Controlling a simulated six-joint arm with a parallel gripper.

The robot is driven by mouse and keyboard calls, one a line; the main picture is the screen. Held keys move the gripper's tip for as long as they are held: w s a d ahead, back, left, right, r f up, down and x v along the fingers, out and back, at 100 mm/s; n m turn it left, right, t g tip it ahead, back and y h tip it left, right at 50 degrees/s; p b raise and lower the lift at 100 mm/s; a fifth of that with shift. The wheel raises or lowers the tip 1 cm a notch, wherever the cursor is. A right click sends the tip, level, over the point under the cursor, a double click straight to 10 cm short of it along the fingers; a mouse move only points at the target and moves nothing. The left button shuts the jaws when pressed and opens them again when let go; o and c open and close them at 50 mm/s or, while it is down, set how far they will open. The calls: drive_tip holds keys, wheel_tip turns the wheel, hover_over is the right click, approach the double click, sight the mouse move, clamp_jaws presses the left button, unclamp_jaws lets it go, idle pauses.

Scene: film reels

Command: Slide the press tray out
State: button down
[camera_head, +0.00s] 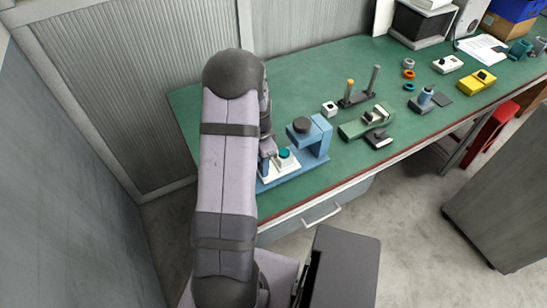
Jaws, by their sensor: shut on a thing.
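The blue press (317,139) stands on the green bench near its front edge, with a dark round knob on top. Its pale press tray (291,166) shows at the left of the press, low on the blue base, with a teal round piece (284,153) on it. My gripper (266,162) is at the left end of the tray, partly hidden by my arm. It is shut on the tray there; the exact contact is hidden.
A small white block (329,109) stands behind the press. A two-post stand (357,99) and a green device (366,121) are to the right. Several small items lie farther right. The bench (221,98) is clear behind my arm.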

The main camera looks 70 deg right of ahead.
drive_tip(key=w+a, duration=0.6)
drive_tip(key=shift+w+a+p, duration=0.35)
drive_tip(key=c, duration=1.3)
unclamp_jaws()
drive_tip(key=shift+r, duration=0.1)
wheel_tip(320, 180, up, 7)
drive_tip(key=shift+r+b, duration=0.1)
drive_tip(key=shift+b, duration=0.45)
